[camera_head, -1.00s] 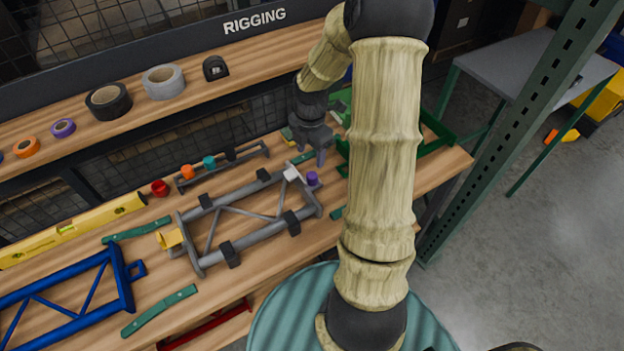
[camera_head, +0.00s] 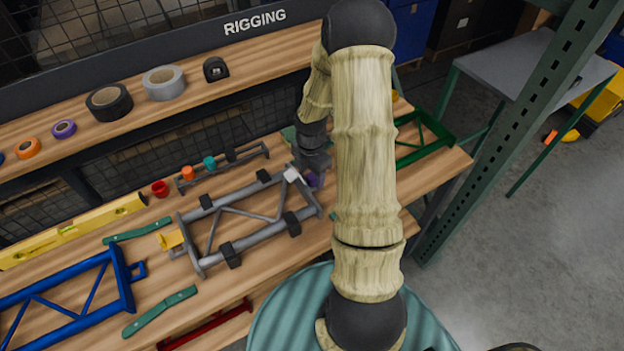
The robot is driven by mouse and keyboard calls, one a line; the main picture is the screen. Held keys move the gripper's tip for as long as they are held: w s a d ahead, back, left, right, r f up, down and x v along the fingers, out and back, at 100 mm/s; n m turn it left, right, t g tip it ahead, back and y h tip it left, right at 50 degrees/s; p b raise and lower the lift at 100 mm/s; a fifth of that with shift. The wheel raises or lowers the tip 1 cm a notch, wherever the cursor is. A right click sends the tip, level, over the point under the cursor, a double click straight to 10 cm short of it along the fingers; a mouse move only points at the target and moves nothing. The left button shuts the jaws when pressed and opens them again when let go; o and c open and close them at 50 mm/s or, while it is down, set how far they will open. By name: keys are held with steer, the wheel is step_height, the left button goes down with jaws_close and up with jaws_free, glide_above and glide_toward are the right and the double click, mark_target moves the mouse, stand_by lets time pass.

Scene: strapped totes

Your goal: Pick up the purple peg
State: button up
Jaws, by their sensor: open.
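The purple peg (camera_head: 313,180) is at the right end of the grey frame (camera_head: 238,246) on the wooden bench, close to a white block (camera_head: 292,174). It is partly hidden by my gripper. My gripper (camera_head: 313,175) is open and pointed down, its fingers at the peg. I cannot tell whether the fingers touch it. My arm covers the bench just to the right.
Red (camera_head: 160,188), orange (camera_head: 188,172) and teal (camera_head: 210,163) pieces stand behind the grey frame. A blue frame (camera_head: 122,279) and a yellow level (camera_head: 72,231) lie left, a green frame (camera_head: 425,133) right. A shelf with tape rolls (camera_head: 164,82) runs along the back.

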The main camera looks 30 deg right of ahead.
mark_target(311, 176)
steer(key=shift+f, duration=0.45)
steer(key=c, duration=1.1)
steer(key=shift+r, duration=0.15)
step_height(311, 176, up, 10)
